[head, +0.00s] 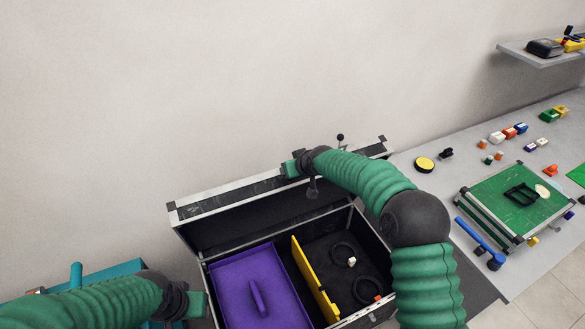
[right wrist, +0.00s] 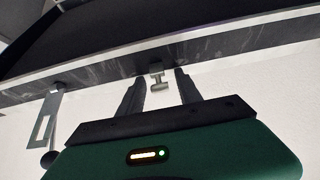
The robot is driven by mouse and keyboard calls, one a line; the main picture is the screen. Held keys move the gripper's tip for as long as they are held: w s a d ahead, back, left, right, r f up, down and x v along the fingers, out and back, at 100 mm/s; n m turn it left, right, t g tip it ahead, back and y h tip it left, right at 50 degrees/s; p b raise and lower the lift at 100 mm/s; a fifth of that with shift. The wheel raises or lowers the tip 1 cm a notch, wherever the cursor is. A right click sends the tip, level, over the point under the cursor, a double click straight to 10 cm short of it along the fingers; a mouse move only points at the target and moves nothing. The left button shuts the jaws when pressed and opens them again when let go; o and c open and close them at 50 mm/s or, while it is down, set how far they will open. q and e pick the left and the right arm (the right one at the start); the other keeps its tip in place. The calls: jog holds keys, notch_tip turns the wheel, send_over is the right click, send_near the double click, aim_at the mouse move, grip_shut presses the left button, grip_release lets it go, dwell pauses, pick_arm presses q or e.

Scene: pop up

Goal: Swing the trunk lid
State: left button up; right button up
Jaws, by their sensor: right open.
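The trunk (head: 205,268) is a black case with silver edges, standing open in the lower middle of the head view. Its lid (head: 230,202) is raised at the back, near the wall, with the dark inner side showing. My right arm reaches across the trunk to the lid's upper edge; its gripper (right wrist: 158,85) is open. In the right wrist view a small metal latch piece (right wrist: 157,75) on the lid's edge lies between the fingers, with no grip visible. My left gripper (head: 197,304) is left of the trunk at the lower left, its fingers not clear.
The trunk holds a purple tray (head: 235,275), a yellow divider (head: 312,280) and black rings (head: 366,289). A grey table (head: 465,175) at right carries a green board (head: 495,205), a blue-handled tool (head: 478,238) and small parts. A teal box (head: 115,270) stands at lower left.

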jog(key=b+v, duration=0.2)
jog(key=v, duration=1.4)
jog(key=shift+s+r, duration=0.2)
jog(key=shift+r, duration=0.05)
jog(key=shift+d, duration=0.1)
jog(key=s+d+f+m+g+h, duration=0.1)
jog(key=s+f, duration=0.4)
jog(key=s, duration=0.5)
jog(key=s+d+f+m+g+h, duration=0.1)
jog(key=s+d+f+g, duration=0.2)
jog(key=s, duration=0.7)
jog(key=s+d+f+m+g+h, duration=0.1)
jog(key=s+d+f+m, duration=0.1)
jog(key=s+d+f, duration=0.3)
jog(key=s+f, duration=0.4)
jog(key=s, duration=0.1)
jog(key=shift+d+g, duration=0.3)
jog(key=shift+g, duration=0.1)
